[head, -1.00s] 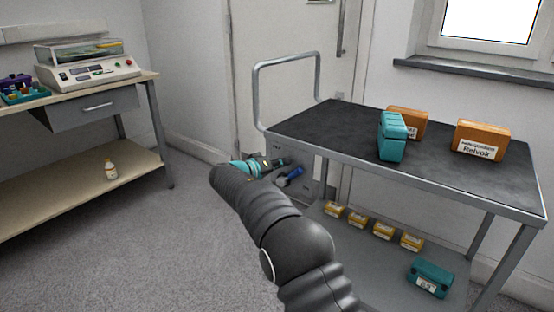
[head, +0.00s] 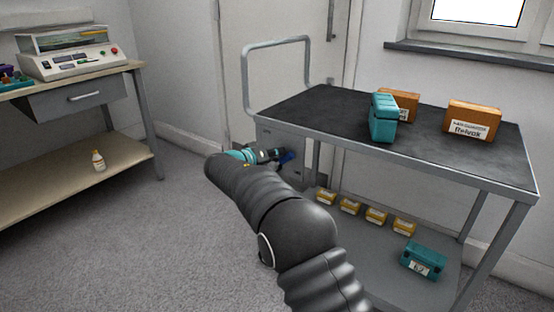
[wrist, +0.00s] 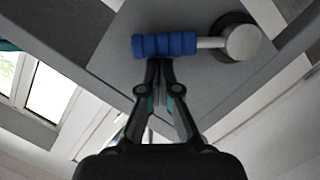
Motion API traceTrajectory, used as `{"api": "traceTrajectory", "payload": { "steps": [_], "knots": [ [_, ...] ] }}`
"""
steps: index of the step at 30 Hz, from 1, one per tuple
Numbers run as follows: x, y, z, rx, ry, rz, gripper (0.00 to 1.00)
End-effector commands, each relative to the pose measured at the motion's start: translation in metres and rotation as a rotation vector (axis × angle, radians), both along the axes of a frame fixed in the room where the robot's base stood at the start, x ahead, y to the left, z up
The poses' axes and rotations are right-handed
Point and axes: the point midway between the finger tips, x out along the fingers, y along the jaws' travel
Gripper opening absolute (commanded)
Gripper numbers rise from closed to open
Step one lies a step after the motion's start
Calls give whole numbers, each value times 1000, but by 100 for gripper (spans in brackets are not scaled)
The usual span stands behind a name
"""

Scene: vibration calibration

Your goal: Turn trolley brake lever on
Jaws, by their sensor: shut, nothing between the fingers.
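The brake lever has a ribbed blue grip (wrist: 164,45) on a short metal rod, which runs right to a round pivot (wrist: 242,42) on the trolley's grey end panel. In the wrist view the grip lies nearly level. My gripper (wrist: 158,70) is shut and empty, its tips right at the underside of the blue grip; I cannot tell whether they touch. In the head view my gripper (head: 272,155) is at the trolley's left end, and the blue grip (head: 287,158) shows partly behind it. The trolley (head: 300,108) has a dark top.
Orange boxes (head: 472,120) and a teal case (head: 383,118) stand on the trolley top. Several small yellow boxes (head: 376,216) and another teal case (head: 423,261) are on its lower shelf. A workbench (head: 135,70) stands at left. The floor between (head: 130,235) is clear.

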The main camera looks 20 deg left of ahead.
Motion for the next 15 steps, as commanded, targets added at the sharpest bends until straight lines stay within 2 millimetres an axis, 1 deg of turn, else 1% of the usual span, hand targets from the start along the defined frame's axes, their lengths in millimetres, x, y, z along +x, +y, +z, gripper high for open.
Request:
{"api": "traceTrajectory", "payload": {
  "steps": [1, 9, 15],
  "knots": [
    [0, -2, -9, 17, -4, 0, 0],
    [-2, -8, -12, 100, -22, -1, 0],
    [-3, -13, -14, 130, -28, 0, 0]
  ]
}}
